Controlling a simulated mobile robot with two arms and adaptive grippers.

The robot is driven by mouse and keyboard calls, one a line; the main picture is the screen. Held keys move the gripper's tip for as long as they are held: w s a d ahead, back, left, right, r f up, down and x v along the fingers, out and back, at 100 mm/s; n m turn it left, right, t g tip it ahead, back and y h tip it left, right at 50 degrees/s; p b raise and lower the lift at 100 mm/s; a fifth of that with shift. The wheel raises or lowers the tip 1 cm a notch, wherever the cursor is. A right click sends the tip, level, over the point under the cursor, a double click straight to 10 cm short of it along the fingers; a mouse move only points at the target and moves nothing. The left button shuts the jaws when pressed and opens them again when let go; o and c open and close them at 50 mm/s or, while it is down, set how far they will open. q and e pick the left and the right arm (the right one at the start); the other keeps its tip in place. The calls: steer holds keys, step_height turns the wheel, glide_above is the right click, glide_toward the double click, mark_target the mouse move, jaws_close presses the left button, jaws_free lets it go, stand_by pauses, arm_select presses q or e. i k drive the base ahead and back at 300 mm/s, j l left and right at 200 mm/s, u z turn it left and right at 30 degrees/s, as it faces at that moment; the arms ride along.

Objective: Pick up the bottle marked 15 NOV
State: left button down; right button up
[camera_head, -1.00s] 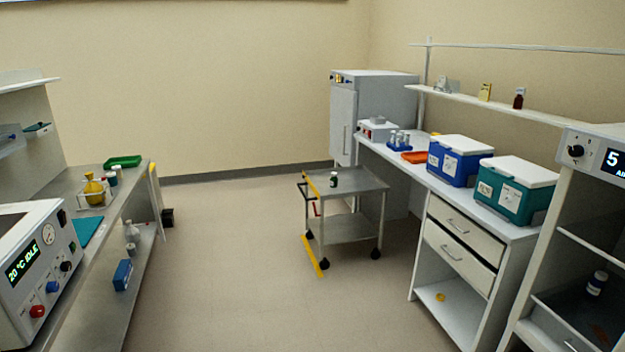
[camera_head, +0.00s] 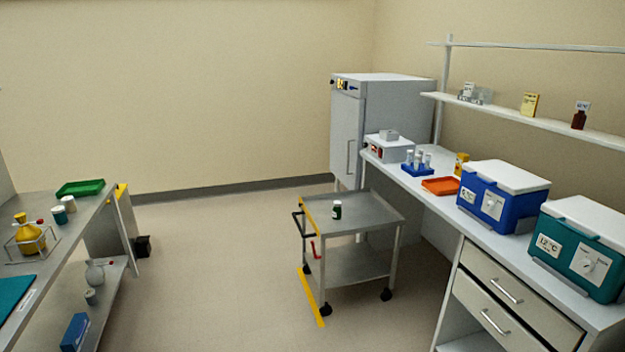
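Several bottles are in view, and I cannot read a 15 NOV mark on any of them. A small dark green bottle (camera_head: 337,210) with a pale label stands upright on the top shelf of the steel cart (camera_head: 375,212). A brown bottle (camera_head: 579,117) with a label on its cap stands on the wall shelf at the right. A yellow bottle (camera_head: 461,164) stands on the right bench behind the blue cool box. Neither of my grippers shows in this view.
The right bench (camera_head: 411,182) carries a blue cool box (camera_head: 503,197), a teal cool box (camera_head: 587,248), an orange tray (camera_head: 441,186) and a tube rack (camera_head: 418,170). The left bench (camera_head: 62,236) holds a green tray (camera_head: 80,188) and jars. Floor (camera_head: 220,270) between is clear.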

mark_target(337, 214)
steer(key=i, duration=1.85)
